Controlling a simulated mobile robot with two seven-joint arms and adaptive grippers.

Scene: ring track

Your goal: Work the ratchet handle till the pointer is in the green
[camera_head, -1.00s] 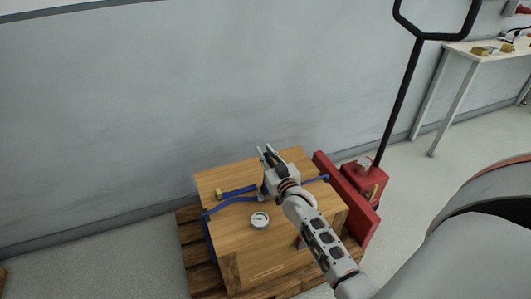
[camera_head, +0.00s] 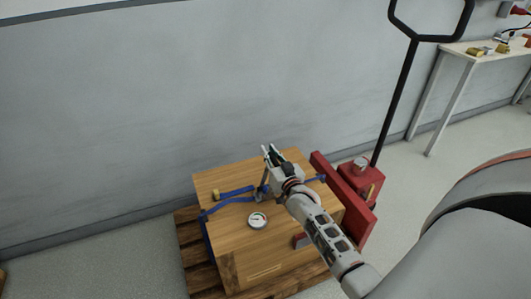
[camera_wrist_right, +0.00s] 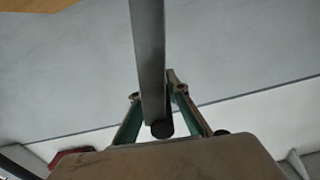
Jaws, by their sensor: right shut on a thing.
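A wooden crate (camera_head: 235,245) stands with a blue strap (camera_head: 231,200) across its top. The ratchet (camera_head: 262,193) sits on the strap, partly hidden behind my right wrist. A round white gauge (camera_head: 258,221) lies on the crate's top nearer to me; its pointer is too small to read surely. My right gripper (camera_head: 269,151) is above the ratchet, over the crate's far part. In the right wrist view the grey ratchet handle (camera_wrist_right: 148,60) runs between the two fingers (camera_wrist_right: 154,102), which are shut on it. My left gripper is out of view.
The crate rests on a wooden pallet (camera_head: 200,268). A red pallet jack (camera_head: 345,197) with a tall black handle (camera_head: 397,100) stands at the right. A grey wall (camera_head: 200,90) is close behind. A white table (camera_head: 480,52) with small items is at the far right.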

